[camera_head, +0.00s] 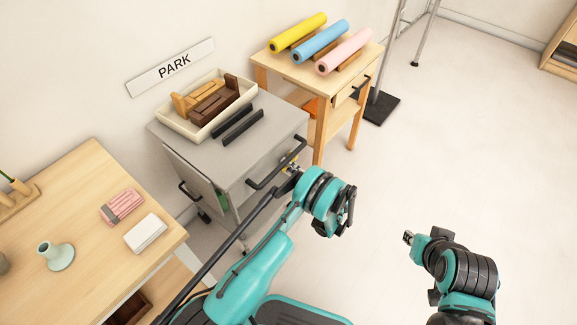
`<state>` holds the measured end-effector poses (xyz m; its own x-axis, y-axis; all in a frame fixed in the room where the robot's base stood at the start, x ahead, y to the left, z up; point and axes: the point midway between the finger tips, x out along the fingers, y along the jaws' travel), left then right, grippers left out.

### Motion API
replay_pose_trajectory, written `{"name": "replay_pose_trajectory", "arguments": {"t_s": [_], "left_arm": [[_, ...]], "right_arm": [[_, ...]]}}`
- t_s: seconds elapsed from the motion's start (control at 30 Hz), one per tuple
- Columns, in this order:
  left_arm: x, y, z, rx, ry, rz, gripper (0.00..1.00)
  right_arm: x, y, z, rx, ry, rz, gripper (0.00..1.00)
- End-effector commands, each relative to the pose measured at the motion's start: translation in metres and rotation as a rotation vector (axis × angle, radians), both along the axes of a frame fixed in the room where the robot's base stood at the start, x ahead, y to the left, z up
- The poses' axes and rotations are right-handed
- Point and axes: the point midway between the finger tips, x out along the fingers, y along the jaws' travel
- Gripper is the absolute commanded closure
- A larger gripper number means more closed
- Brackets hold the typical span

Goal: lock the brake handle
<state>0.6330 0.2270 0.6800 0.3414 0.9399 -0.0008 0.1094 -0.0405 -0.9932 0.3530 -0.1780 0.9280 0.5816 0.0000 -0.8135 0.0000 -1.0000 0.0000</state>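A grey cart (179,149) stands against the wall under a PARK sign (171,67). I cannot tell for sure which part is the brake handle.
The cart top carries a cream tray (172,125) with wooden pieces and two black bars (237,125). A wooden table (87,185) is at left. A small wooden stand (292,74) with three coloured rolls is behind.

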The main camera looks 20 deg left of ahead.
Motion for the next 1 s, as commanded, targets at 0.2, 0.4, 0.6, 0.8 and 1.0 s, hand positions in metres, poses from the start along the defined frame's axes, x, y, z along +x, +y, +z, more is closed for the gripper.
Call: {"name": "replay_pose_trajectory", "arguments": {"t_s": [0.2, 0.4, 0.6, 0.8, 1.0], "left_arm": [[0.0, 0.0, 0.0, 0.0, 0.0, 0.0, 0.76], [-0.004, -0.015, 0.0, 0.0, 0.0, -0.004, 0.76], [-0.016, -0.048, 0.0, 0.0, 0.0, -0.004, 0.76], [-0.025, -0.068, 0.001, -0.002, 0.001, -0.001, 0.76], [-0.026, -0.071, 0.001, -0.002, 0.001, -0.001, 0.76]], "right_arm": [[0.0, 0.0, 0.0, 0.0, 0.0, 0.0, 0.76], [0.0, 0.0, 0.0, 0.0, 0.0, 0.0, 0.76], [0.0, 0.0, 0.0, 0.0, 0.0, 0.0, 0.76], [0.0, 0.0, 0.0, 0.0, 0.0, 0.0, 0.76], [0.0, 0.0, 0.0, 0.0, 0.0, 0.0, 0.76]]}}
